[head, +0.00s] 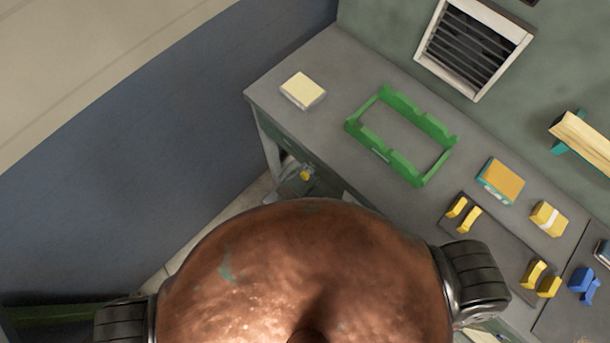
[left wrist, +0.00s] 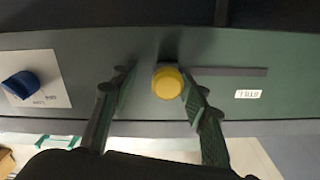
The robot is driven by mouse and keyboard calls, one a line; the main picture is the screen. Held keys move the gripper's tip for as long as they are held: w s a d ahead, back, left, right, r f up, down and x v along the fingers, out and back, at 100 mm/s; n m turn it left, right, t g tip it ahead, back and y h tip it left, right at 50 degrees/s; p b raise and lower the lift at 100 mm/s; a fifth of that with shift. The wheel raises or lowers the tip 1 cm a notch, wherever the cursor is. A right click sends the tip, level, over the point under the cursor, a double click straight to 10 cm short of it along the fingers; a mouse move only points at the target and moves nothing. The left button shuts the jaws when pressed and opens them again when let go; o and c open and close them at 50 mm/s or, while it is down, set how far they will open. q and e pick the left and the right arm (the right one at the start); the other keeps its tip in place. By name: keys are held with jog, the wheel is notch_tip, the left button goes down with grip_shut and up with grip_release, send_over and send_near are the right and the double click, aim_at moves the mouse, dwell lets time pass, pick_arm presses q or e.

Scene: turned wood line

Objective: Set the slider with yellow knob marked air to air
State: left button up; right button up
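The yellow knob (left wrist: 167,83) sits on a grey-green panel in the left wrist view, at the left end of the visible dark slot (left wrist: 235,71). A white label (left wrist: 247,94), seemingly reading STILL, is below the slot's right part. No air label can be made out. My left gripper (left wrist: 157,76) is open, one finger on each side of the knob. The right-hand finger is against or very close to the knob; a gap shows at the left-hand finger. In the head view the knob (head: 306,175) shows small at the bench front, beside my left gripper (head: 297,182). My right gripper is not in view.
A blue knob (left wrist: 20,85) on a white plate is left on the panel. On the bench are a green frame (head: 362,139), a cream block (head: 302,90), an orange-topped box (head: 502,181) and yellow pieces. A blue-grey wall (head: 130,140) stands left.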

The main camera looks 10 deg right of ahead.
pick_arm(q)
jog(key=shift+a, duration=0.15)
jog(key=shift+s+a+f, duration=0.1)
jog(key=shift+a, duration=0.1)
jog(key=v, duration=1.1)
jog(key=shift+s, duration=0.15)
jog(key=shift+a, duration=0.1)
